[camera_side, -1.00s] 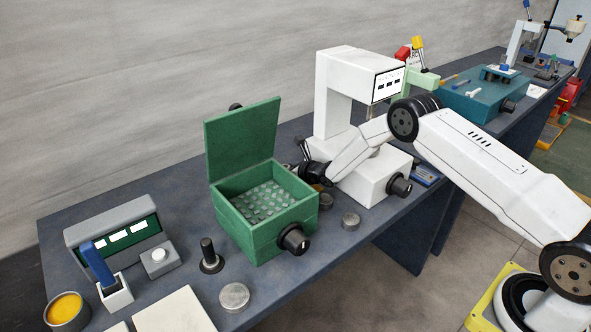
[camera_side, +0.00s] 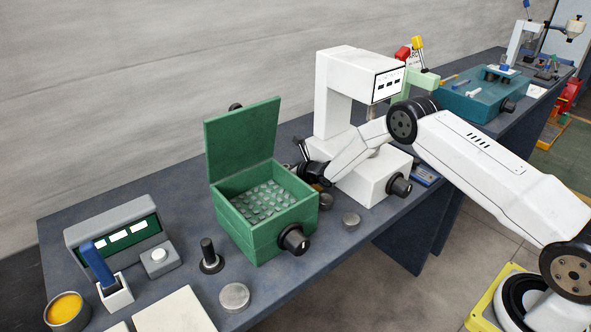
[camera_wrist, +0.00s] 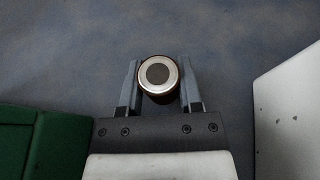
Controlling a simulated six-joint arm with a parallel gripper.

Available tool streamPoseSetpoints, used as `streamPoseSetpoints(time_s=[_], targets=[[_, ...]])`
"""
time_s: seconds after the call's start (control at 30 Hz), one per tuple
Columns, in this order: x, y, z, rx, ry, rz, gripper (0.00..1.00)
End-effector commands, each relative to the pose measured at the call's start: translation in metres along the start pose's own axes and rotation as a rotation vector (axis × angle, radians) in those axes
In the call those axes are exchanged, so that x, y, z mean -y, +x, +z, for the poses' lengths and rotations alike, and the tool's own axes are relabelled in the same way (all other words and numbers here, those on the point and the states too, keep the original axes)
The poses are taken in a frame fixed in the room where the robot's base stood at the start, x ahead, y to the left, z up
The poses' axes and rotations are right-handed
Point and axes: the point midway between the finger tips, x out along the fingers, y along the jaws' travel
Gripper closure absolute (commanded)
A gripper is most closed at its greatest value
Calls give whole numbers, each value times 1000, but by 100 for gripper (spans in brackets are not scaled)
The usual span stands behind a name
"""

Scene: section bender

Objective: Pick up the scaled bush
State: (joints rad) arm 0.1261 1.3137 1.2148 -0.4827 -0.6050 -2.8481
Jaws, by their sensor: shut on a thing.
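The bush (camera_wrist: 158,59) is a small round piece with a bright metal rim, a darker grey round centre and a brownish side. In the wrist view it sits upright between the two fingers of my gripper (camera_wrist: 159,85), which are shut on it. In the side view my gripper (camera_side: 312,173) is low, between the green box and the white machine. The bush is mostly hidden there, and I cannot tell whether it touches the table.
The open green box (camera_side: 262,235) stands close left of my gripper, its lid (camera_side: 243,145) raised. The white machine (camera_side: 370,185) is close on the right. Metal discs (camera_side: 351,220) (camera_side: 234,297) and a black-handled post (camera_side: 210,258) stand on the dark table.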

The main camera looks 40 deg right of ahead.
Motion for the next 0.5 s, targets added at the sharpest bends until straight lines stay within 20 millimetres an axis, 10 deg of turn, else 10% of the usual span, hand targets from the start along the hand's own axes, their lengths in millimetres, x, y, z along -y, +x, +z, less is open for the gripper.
streamPoseSetpoints(time_s=[0.5], targets=[[0,-2,8,3,-1,0,100]])
